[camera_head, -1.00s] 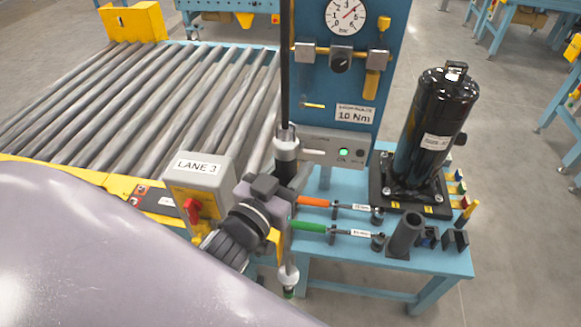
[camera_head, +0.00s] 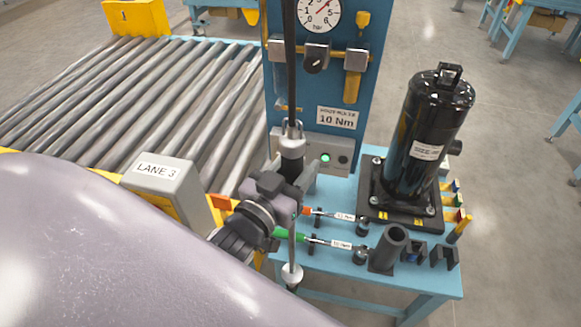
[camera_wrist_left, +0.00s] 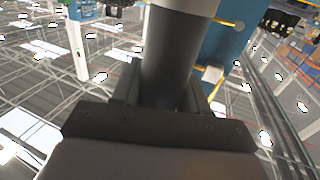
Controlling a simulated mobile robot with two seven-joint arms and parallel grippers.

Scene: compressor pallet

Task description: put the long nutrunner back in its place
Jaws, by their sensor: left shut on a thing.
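The long nutrunner (camera_head: 292,150) hangs upright from a black hose, with a dark grey body, a thin silver shaft and a pale round piece near its lower end. My left gripper (camera_head: 285,187) is shut around its body, which also shows between the jaws in the left wrist view (camera_wrist_left: 170,70). The tool is in the air before the near-left side of the blue bench (camera_head: 340,275). An upright dark open tube holder (camera_head: 388,250) stands on the bench, right of the shaft and apart from it. My right gripper is out of view.
Orange-handled (camera_head: 313,212) and green-handled (camera_head: 292,236) wrenches lie between the tool and holder. A black compressor (camera_head: 425,140) stands behind. The blue gauge panel (camera_head: 360,90) rises behind the gripper; the LANE 3 box (camera_head: 165,185) and roller conveyor (camera_head: 150,90) are left.

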